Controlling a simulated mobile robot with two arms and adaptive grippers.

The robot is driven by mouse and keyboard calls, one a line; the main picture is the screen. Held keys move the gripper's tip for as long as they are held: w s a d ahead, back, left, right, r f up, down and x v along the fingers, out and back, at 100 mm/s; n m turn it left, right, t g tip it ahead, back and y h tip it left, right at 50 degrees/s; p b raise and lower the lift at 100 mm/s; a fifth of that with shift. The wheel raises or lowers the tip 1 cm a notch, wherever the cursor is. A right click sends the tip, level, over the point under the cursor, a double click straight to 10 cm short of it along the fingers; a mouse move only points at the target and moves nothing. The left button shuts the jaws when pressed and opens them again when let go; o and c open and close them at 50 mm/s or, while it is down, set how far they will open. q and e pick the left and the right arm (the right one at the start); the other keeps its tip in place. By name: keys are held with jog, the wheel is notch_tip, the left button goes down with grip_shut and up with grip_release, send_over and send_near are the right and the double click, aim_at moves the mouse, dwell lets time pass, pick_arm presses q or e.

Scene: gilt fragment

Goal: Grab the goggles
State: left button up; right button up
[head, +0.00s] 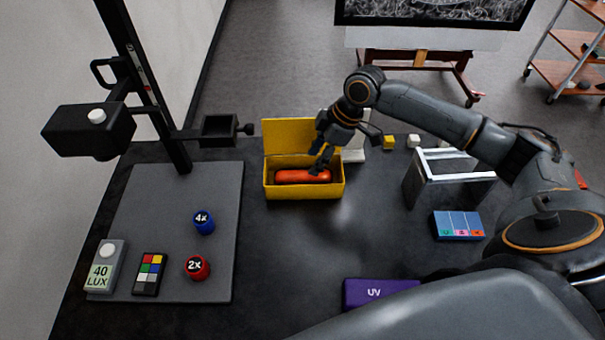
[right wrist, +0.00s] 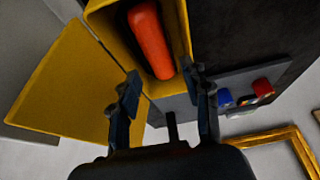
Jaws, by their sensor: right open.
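An orange-red rounded object (head: 302,176), which seems to be the goggles, lies inside an open yellow box (head: 304,192) at the middle of the table. Its exact shape is hard to make out. It also shows in the right wrist view (right wrist: 151,40), inside the yellow box (right wrist: 105,18), ahead of the fingers. My right gripper (head: 320,166) is over the right part of the box, close to the orange object. In the right wrist view the fingers (right wrist: 166,95) stand apart with nothing between them. My left gripper is not in view.
The yellow lid (head: 287,135) stands raised at the box's back. Left is a grey board (head: 150,215) with a black stand, blue (head: 203,222) and red (head: 197,268) caps. A clear-panelled frame (head: 450,165) and blue box (head: 459,225) stand right. A purple UV box (head: 375,292) is in front.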

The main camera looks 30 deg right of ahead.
aim_at(304, 173)
jog(key=x, duration=0.2)
jog(key=shift+w+a+f, duration=0.1)
jog(key=shift+w+f, duration=0.1)
jog(key=shift+f, duration=0.05)
jog(key=shift+w+a+f+p, duration=0.15)
jog(key=shift+f+p, duration=0.2)
jog(key=shift+f, duration=0.15)
jog(key=p+x, duration=0.1)
jog(key=x, duration=0.2)
jog(key=shift+a+f, duration=0.1)
jog(key=shift+f, duration=0.15)
jog(key=shift+w+a+f, duration=0.1)
jog(key=shift+f, duration=0.4)
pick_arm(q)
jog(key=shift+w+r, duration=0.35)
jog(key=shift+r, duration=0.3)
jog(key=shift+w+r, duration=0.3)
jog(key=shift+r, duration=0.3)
pick_arm(e)
jog(key=c, duration=0.8)
